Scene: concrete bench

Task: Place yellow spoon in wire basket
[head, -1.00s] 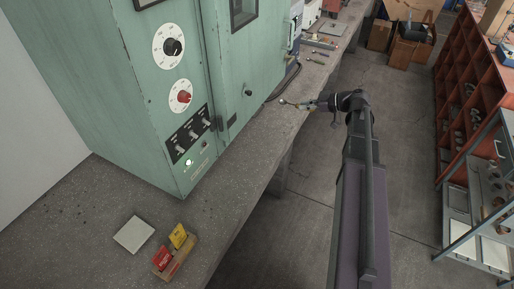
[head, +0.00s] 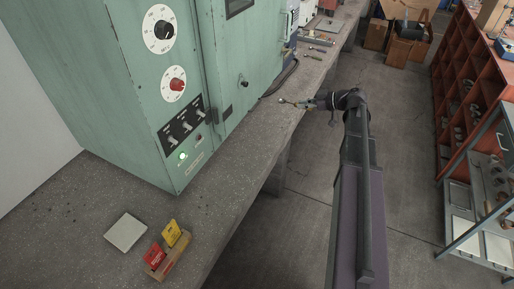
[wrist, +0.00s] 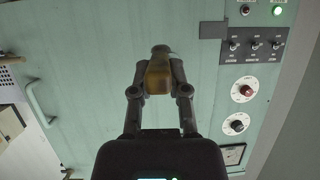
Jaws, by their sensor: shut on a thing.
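My gripper (head: 319,103) is stretched out over the bench edge beside the green cabinet. It is shut on the yellow spoon (head: 294,102), whose round end points left toward the cabinet in the head view. In the wrist view my gripper (wrist: 157,88) closes around a yellow-brown piece of the spoon (wrist: 158,75), with the cabinet front behind it. The rest of the spoon is hard to make out there. No wire basket can be made out in either view.
The green cabinet (head: 130,100) fills the left of the concrete bench (head: 215,215). A wooden holder (head: 171,266) with red and yellow packets and a pale square tile (head: 126,231) are in front. Tools (head: 313,56) lie farther back. Shelves (head: 460,110) stand right, across open floor.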

